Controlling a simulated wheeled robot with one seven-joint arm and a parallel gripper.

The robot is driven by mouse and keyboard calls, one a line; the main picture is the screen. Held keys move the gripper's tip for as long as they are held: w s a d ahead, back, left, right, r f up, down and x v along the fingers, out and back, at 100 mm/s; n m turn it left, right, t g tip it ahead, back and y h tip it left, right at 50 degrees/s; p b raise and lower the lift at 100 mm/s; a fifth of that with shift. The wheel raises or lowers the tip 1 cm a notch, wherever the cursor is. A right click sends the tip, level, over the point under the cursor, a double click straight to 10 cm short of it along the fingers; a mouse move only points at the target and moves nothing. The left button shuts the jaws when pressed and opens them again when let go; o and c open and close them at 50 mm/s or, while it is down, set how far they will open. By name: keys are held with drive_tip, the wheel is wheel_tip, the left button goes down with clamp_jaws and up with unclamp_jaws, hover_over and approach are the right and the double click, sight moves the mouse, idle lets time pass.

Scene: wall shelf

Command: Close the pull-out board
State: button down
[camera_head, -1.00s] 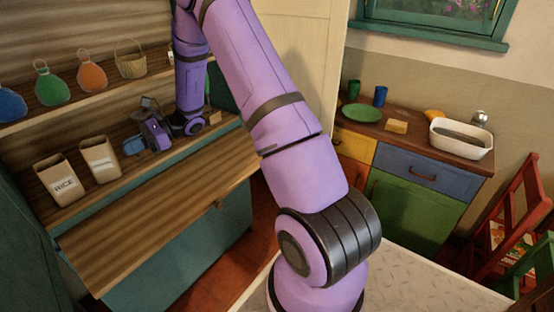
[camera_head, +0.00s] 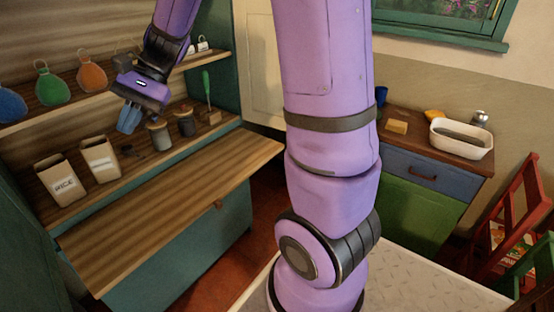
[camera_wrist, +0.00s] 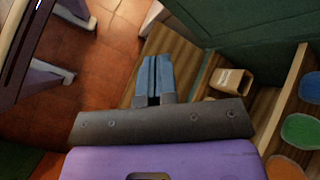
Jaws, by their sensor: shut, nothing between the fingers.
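The pull-out board (camera_head: 175,205) is a wide striped wooden slab. It sticks out toward the room from below the lower shelf, above the teal cabinet front. In the wrist view part of the board (camera_wrist: 181,46) shows beyond and beside the fingers. My gripper (camera_head: 129,121) hangs above the lower shelf, behind the board and apart from it. Its blue fingers (camera_wrist: 154,76) are together and hold nothing.
Paper bags, one marked rice (camera_head: 62,183), stand on the lower shelf, with lidded jars (camera_head: 159,134) and a green-handled tool (camera_head: 207,90) to their right. The board's top is clear.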

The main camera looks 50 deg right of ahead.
drive_tip(key=s+d+r+n+t+h, duration=0.3)
drive_tip(key=s+r+n+h, duration=0.1)
drive_tip(key=s, duration=0.6)
drive_tip(key=s+d+r+n+t+h, duration=0.3)
drive_tip(key=s+n+h, duration=0.2)
drive_tip(key=s, duration=0.5)
drive_tip(key=shift+d+r, duration=0.15)
drive_tip(key=shift+r, duration=0.25)
